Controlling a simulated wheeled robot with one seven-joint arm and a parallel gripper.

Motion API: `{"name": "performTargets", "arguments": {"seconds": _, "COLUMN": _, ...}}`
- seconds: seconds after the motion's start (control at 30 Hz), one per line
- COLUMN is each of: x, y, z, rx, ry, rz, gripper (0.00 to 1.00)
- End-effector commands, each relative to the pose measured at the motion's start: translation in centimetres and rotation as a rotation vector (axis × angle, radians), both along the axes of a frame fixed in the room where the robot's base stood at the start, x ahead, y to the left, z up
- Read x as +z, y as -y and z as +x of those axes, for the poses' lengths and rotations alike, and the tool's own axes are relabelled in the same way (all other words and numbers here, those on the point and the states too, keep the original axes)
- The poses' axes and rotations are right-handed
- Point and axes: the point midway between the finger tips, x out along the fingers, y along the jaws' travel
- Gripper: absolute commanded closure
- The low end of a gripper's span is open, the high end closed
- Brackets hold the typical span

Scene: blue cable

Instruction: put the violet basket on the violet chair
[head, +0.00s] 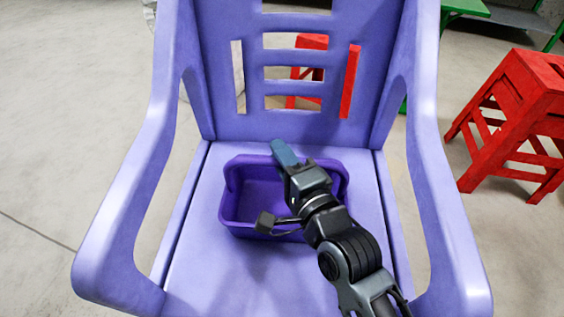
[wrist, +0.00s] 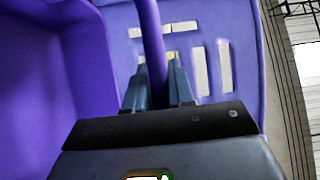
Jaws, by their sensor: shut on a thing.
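The violet chair (head: 270,270) fills the middle of the head view, with its slotted back at the far side and an armrest on each side. The violet basket (head: 232,208), a darker open box, is over the middle of the seat near the back; I cannot tell if its base fully touches the seat. My gripper (head: 284,153) reaches over the basket from the front right and hides part of it. In the wrist view my gripper (wrist: 158,72) is shut on a violet strip of the basket (wrist: 152,45), with a finger on each side.
A red stool (head: 525,105) stands at the right behind the chair. Another red piece of furniture (head: 349,82) shows through and behind the chair back. A green table edge (head: 465,7) is at the top right. The concrete floor at the left is clear.

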Motion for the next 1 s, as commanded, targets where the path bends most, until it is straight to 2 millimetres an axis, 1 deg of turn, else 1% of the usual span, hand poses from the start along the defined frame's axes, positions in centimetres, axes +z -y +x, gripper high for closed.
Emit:
{"name": "performTargets", "arguments": {"seconds": 0.03, "x": -0.24, "y": -0.03, "z": 0.01, "rx": 0.000, "ry": 0.003, "rz": 0.001, "gripper": 1.00}}
{"name": "performTargets", "arguments": {"seconds": 0.23, "x": -0.04, "y": 0.00, "z": 0.02, "rx": 0.000, "ry": 0.003, "rz": 0.001, "gripper": 1.00}}
{"name": "performTargets", "arguments": {"seconds": 0.37, "x": -0.40, "y": 0.01, "z": 0.03, "rx": 0.000, "ry": 0.003, "rz": 0.000, "gripper": 1.00}}
{"name": "performTargets", "arguments": {"seconds": 0.4, "x": -0.40, "y": 0.01, "z": 0.00, "rx": 0.000, "ry": 0.001, "rz": 0.000, "gripper": 0.74}}
{"name": "performTargets", "arguments": {"seconds": 0.63, "x": -0.38, "y": 0.00, "z": 0.00, "rx": 0.000, "ry": 0.001, "rz": 0.000, "gripper": 0.52}}
{"name": "performTargets", "arguments": {"seconds": 0.83, "x": -0.37, "y": 0.01, "z": 0.00, "rx": 0.000, "ry": 0.001, "rz": 0.000, "gripper": 0.51}}
{"name": "performTargets", "arguments": {"seconds": 0.93, "x": -0.03, "y": -0.01, "z": 0.00, "rx": 0.000, "ry": 0.002, "rz": 0.001, "gripper": 0.51}}
{"name": "performTargets", "arguments": {"seconds": 1.0, "x": -0.13, "y": 0.22, "z": -0.43, "rx": 0.000, "ry": -0.001, "rz": 0.000, "gripper": 0.51}}
